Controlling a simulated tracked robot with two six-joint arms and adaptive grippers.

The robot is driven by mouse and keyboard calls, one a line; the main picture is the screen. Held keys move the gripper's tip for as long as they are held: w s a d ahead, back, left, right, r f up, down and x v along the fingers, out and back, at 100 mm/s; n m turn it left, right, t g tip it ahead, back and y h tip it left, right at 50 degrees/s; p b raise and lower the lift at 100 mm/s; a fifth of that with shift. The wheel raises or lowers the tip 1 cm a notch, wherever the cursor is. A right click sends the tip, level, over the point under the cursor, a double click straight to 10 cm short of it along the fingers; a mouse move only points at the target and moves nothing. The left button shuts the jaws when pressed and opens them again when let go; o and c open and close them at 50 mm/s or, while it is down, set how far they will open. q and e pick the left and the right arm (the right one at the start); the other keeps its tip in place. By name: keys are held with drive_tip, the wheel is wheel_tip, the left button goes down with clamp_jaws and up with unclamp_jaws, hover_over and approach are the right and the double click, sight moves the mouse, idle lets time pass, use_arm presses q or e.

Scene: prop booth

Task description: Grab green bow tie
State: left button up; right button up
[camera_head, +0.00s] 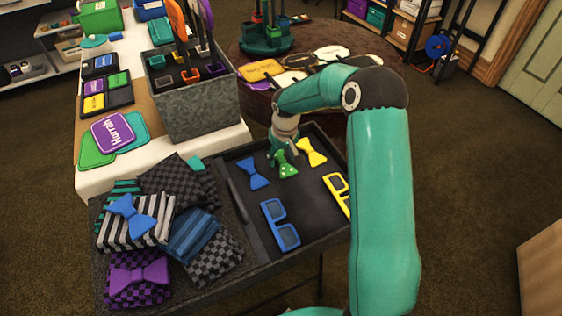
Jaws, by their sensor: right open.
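The green bow tie (288,170) with pale dots lies on the dark tray (245,222), between a blue bow tie (252,173) on its left and a yellow bow tie (311,152) on its right. My right gripper (283,157) points down just over the green bow tie, its fingers at the tie's upper part. The fingers are small here, and I cannot tell whether they touch it. The right gripper is open. My left gripper is not in view.
Blue glasses (281,226) and yellow glasses (338,192) lie nearer on the tray. Folded patterned cloths with a blue bow tie (130,217) and a purple bow tie (139,274) are piled at left. A tall grey bin (197,110) stands behind. A round table (385,62) is at the back.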

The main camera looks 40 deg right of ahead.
drive_tip(key=shift+f, duration=0.25)
drive_tip(key=c, duration=1)
drive_tip(key=shift+r, duration=0.1)
